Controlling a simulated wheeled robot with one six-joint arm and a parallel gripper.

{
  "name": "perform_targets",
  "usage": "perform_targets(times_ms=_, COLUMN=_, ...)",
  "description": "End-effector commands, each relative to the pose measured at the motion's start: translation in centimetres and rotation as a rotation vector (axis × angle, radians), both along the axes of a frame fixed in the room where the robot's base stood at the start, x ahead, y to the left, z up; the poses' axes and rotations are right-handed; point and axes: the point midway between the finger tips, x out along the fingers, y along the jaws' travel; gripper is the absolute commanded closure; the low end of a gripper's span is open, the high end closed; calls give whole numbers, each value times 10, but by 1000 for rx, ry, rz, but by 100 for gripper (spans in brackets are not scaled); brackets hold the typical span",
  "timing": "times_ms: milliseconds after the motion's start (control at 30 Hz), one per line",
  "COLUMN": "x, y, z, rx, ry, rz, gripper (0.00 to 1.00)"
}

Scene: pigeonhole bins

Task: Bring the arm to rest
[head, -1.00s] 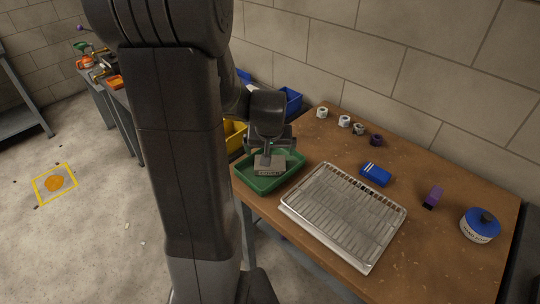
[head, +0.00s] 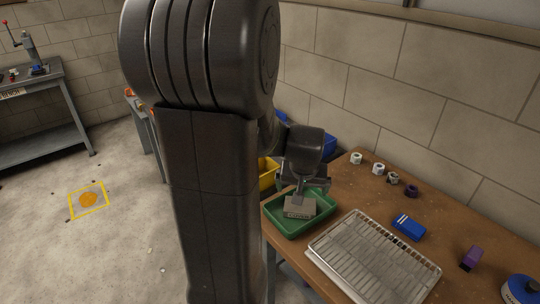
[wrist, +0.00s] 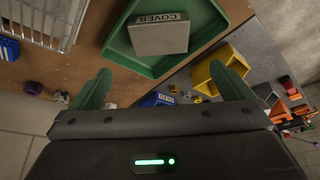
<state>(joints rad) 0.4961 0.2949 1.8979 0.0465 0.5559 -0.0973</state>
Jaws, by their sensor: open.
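My gripper (head: 302,186) is over the green tray (head: 277,224) at the left end of the wooden workbench. In the wrist view its two green fingers stand wide apart with nothing between them (wrist: 160,80). A grey block labelled COVER (head: 299,209) lies in the tray, just below the gripper in the head view. The block also shows in the wrist view (wrist: 158,38), beyond the fingertips. My arm's large dark links fill the middle of the head view and hide part of the room.
A wire rack (head: 375,262), blue box (head: 408,227), purple item (head: 471,259) and blue-lidded tub (head: 522,290) are on the workbench. Several small rolls (head: 378,168) line the wall side. A yellow bin (head: 267,174) is behind the tray. Open floor lies left.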

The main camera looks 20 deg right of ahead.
Motion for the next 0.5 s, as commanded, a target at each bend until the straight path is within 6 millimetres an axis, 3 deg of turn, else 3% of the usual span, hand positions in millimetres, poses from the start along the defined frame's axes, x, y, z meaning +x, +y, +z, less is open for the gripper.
perform_targets(times_ms=500, x=21, y=-10, z=-58, rx=2, ry=5, rz=1, gripper=0)
